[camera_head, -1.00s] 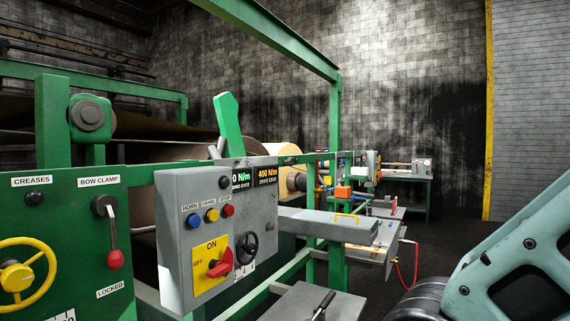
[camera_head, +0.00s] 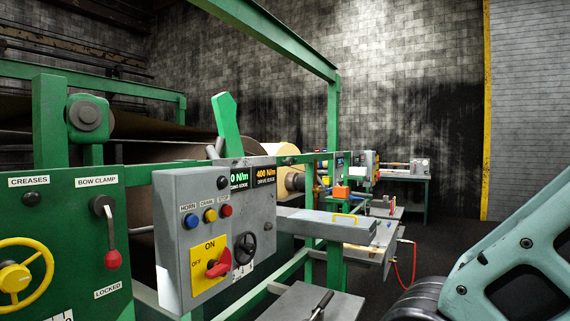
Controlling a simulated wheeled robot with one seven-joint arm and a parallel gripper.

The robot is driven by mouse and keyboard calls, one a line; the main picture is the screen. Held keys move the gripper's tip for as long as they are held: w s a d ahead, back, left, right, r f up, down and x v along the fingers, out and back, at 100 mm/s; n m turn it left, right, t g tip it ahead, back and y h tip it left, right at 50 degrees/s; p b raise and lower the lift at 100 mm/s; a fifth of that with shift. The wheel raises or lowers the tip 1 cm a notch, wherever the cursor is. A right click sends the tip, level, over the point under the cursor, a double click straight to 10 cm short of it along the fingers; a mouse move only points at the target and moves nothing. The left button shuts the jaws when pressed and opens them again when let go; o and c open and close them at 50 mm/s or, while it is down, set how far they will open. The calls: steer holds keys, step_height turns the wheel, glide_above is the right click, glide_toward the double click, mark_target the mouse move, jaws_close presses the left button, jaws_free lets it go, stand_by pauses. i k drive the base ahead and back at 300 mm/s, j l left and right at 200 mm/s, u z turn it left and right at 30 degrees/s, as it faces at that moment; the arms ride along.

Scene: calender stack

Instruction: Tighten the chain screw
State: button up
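No chain screw can be made out in the head view. My gripper is not in view; only a pale green link of my arm (camera_head: 515,262) shows at the lower right. A grey control panel (camera_head: 205,275) stands in the middle, with a red switch on a yellow ON/OFF plate (camera_head: 211,262). A dark-handled tool (camera_head: 321,304) lies on a grey plate (camera_head: 290,304) at the bottom.
A green panel at left carries a yellow handwheel (camera_head: 15,277) and a red-knobbed bow clamp lever (camera_head: 111,240). Green frame posts and a grey box with a yellow handle (camera_head: 325,222) stand beyond. A workbench (camera_head: 400,178) is at the back. Dark floor is open at back right.

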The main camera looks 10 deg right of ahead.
mark_target(289, 162)
steer(key=i+l, duration=0.65)
steer(key=l, duration=0.2)
